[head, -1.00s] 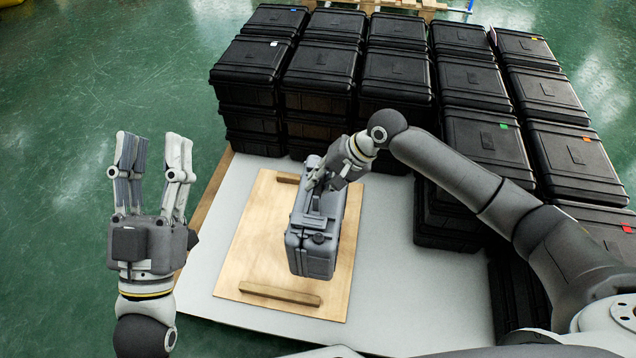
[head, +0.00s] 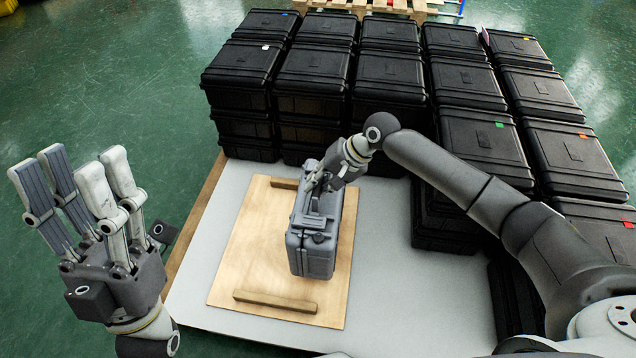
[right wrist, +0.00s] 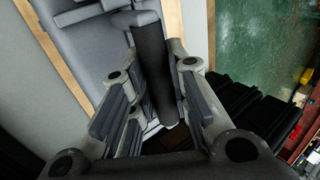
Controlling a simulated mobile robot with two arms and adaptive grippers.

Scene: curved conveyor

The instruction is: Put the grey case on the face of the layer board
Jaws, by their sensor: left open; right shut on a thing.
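The grey case (head: 313,250) stands upright over the layer board (head: 245,255), a tan wooden sheet with two cross battens. My right gripper (head: 313,188) is shut on the case's handle from above; the case hangs or stands below it, and I cannot tell whether its underside touches the board. In the right wrist view the dark handle (right wrist: 155,85) lies between the fingers, with the grey case (right wrist: 88,45) beyond. My left gripper (head: 78,168) is open and empty, fingers up, left of the board and well apart from the case.
The board lies on a pale grey sheet (head: 400,300). Stacks of black cases (head: 310,75) stand behind it, and more (head: 480,140) stand along the right, beneath and beside my right arm. Green floor is clear at the left.

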